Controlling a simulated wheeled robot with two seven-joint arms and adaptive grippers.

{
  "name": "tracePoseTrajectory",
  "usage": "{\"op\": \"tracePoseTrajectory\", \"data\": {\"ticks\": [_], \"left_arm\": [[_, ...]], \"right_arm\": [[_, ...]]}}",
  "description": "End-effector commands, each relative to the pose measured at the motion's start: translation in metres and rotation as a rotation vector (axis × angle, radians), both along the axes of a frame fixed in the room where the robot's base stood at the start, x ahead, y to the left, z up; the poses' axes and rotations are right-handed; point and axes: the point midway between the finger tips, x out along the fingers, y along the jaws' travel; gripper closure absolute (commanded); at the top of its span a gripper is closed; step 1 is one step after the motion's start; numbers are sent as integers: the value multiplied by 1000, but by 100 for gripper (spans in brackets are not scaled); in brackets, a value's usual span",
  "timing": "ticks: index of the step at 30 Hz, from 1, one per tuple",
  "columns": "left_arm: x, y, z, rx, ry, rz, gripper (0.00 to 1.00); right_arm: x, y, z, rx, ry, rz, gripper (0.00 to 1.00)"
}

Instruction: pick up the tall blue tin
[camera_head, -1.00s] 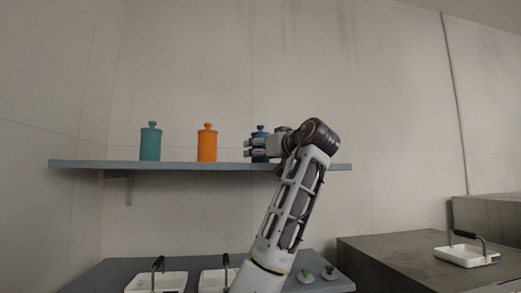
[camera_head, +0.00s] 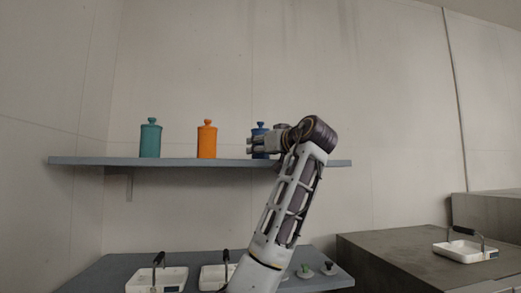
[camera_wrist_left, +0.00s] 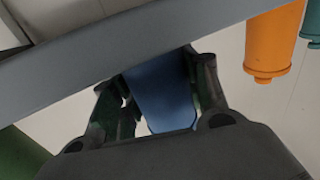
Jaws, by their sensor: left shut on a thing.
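The tall blue tin (camera_head: 259,130) is at the right part of the wall shelf, mostly hidden behind my left gripper (camera_head: 257,147). Its knobbed lid shows above the fingers. In the left wrist view the blue tin (camera_wrist_left: 162,95) sits between the two fingers of my left gripper (camera_wrist_left: 163,92), which is shut on it, one finger on each side. I cannot tell whether its base touches the shelf. My right gripper is not in view.
The shelf (camera_head: 90,161) also bears a teal tin (camera_head: 150,141) and an orange tin (camera_head: 207,142), both left of my gripper. Below are white trays with black handles (camera_head: 140,280) and small knobbed pieces (camera_head: 328,269). Another white tray (camera_head: 458,252) stands on the right block.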

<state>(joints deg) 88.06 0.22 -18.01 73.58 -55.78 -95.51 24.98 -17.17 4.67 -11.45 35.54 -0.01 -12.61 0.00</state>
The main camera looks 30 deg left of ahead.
Motion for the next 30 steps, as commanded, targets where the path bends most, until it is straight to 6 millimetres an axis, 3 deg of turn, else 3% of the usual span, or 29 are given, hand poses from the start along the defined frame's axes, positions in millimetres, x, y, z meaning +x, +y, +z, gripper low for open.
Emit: {"op": "tracePoseTrajectory", "data": {"ticks": [17, 30], "left_arm": [[0, 0, 10, 0, -1, 0, 79], [-1, 0, 50, 0, -2, 0, 79]], "right_arm": [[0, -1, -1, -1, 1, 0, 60], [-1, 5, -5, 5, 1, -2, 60]]}}
